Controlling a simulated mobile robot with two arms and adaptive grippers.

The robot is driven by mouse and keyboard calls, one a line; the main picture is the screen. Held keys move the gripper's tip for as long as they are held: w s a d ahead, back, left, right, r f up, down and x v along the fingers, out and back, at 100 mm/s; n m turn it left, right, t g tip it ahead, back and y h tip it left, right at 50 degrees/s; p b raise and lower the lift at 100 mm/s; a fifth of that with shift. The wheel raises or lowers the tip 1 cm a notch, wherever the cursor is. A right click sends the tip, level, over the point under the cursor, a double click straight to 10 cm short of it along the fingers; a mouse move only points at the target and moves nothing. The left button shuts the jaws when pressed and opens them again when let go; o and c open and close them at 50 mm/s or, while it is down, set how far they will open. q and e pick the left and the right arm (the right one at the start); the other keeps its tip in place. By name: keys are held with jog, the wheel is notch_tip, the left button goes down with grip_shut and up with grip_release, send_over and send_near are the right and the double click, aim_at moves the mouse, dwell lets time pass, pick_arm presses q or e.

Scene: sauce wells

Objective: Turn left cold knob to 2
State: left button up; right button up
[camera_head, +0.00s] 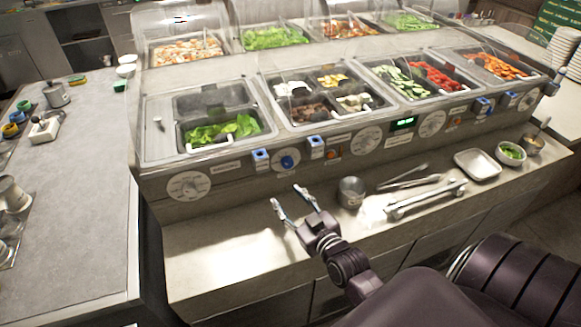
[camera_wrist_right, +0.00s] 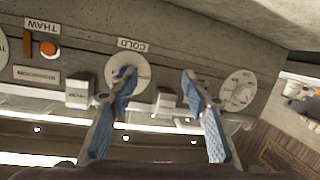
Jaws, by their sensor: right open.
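The left cold knob (camera_head: 287,161) is a blue knob on a round white dial on the counter's front panel. In the right wrist view the panel appears upside down, and the blue knob (camera_wrist_right: 126,71) sits on its dial beside the COLD label (camera_wrist_right: 134,44). My right gripper (camera_head: 288,196) is open and empty, in front of and below the knob in the head view. In the right wrist view its spread fingers (camera_wrist_right: 157,78) reach toward the panel. One finger overlaps the dial's lower edge; I cannot tell whether it touches. The number the knob points to is too small to read.
Blue-and-white switches (camera_head: 261,159) flank the knob, with another dial (camera_head: 188,186) farther left. An orange THAW button (camera_wrist_right: 48,48) shows in the wrist view. A metal cup (camera_head: 351,192), tongs (camera_head: 410,182) and a tray (camera_head: 478,164) stand on the ledge. The ledge's left part is clear.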

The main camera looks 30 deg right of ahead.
jog(key=m+t+h, duration=0.1)
jog(key=t+h, duration=0.1)
send_near(289, 164)
jog(key=w, duration=0.4)
jog(key=w+d+p, duration=0.1)
jog(key=w, duration=0.2)
jog(key=shift+d, duration=0.15)
jog(key=shift+w+d, duration=0.15)
jog(key=shift+w, duration=0.65)
pick_arm(q)
jog(key=shift+d+r, duration=0.2)
jog(key=shift+r, duration=0.55)
pick_arm(e)
jog(key=c, duration=1.2)
